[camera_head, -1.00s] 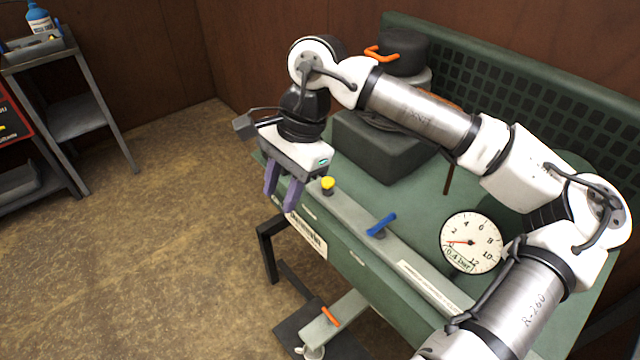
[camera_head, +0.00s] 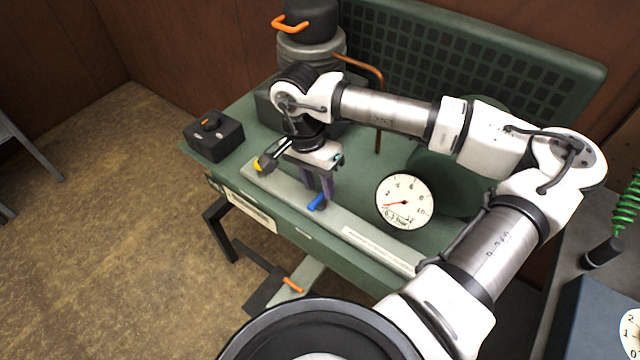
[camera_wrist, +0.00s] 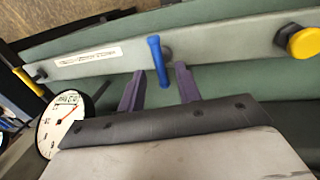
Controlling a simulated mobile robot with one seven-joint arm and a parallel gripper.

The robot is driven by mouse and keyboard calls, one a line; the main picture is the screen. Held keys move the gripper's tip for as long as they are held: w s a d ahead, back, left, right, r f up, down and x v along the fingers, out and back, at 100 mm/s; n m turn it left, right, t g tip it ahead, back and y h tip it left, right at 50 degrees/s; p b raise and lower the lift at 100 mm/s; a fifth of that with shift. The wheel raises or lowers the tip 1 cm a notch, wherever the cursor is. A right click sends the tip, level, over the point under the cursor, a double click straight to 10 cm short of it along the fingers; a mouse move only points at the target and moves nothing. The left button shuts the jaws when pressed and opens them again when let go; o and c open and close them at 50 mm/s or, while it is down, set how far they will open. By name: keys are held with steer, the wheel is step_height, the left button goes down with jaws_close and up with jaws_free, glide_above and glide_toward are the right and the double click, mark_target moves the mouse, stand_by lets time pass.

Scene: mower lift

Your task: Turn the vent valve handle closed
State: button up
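A blue lever handle (camera_head: 317,202) sits on the long grey bar (camera_head: 283,187) along the green table's front edge. In the wrist view the blue handle (camera_wrist: 158,61) stands crosswise to the bar (camera_wrist: 215,42). My gripper (camera_head: 319,190) is above the handle with its purple fingers pointing down. In the wrist view my gripper (camera_wrist: 159,88) is open, with one finger on each side of the handle and gaps visible. A round gauge (camera_head: 404,202) shows about 0.3 bar; it also appears in the wrist view (camera_wrist: 60,122).
An orange lever (camera_head: 292,285) is low in front.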

mark_target(320, 199)
steer(key=shift+s+d+f, duration=0.1)
steer(key=shift+d+f, duration=0.1)
steer(key=shift+f, duration=1)
jaws_close()
